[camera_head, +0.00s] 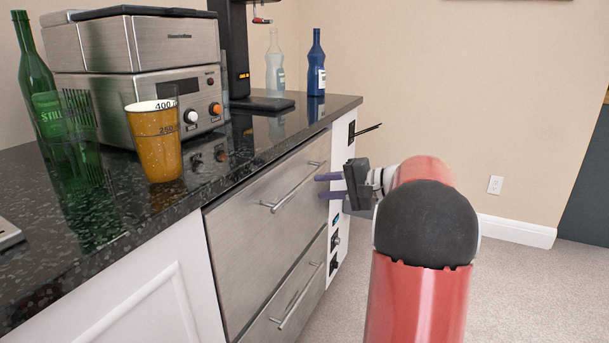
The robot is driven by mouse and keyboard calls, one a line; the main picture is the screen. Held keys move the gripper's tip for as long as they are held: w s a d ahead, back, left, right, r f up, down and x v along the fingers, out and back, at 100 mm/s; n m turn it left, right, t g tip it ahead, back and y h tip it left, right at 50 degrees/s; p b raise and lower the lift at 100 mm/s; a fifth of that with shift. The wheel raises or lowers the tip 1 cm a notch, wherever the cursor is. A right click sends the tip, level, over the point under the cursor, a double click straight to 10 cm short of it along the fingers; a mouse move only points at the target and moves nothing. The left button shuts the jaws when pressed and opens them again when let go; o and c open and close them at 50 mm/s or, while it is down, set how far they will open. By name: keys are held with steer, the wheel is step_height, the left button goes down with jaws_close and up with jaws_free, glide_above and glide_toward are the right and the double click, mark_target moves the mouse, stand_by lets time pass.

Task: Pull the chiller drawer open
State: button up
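The chiller is built in under the black counter and has two steel drawer fronts. The upper chiller drawer (255,235) looks shut, with a slanting bar handle (293,188) across its upper part. The lower drawer (291,318) also looks shut, with its own bar handle (297,297). My gripper (319,186) is at the right end of the upper drawer, its two purple fingers spread apart and pointing left. Nothing shows between them. The fingertips appear just right of the upper handle's far end; I cannot tell the exact gap.
The black countertop (110,215) holds a yellow measuring cup (155,140), a green bottle (42,95), a steel appliance (150,85) and a blue bottle (316,65). A white panel with knobs (335,240) stands right of the drawers. Carpet (530,300) is clear at right.

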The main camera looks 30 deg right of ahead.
mark_target(306, 183)
steer(key=shift+t, duration=0.3)
steer(key=x, duration=0.2)
steer(key=d+x, duration=0.1)
steer(key=x, duration=0.2)
steer(key=w+x, duration=0.1)
steer(key=x, duration=0.1)
steer(key=shift+w+d+p, duration=0.1)
steer(key=shift+w+p, duration=0.1)
steer(key=shift+p, duration=0.2)
jaws_close()
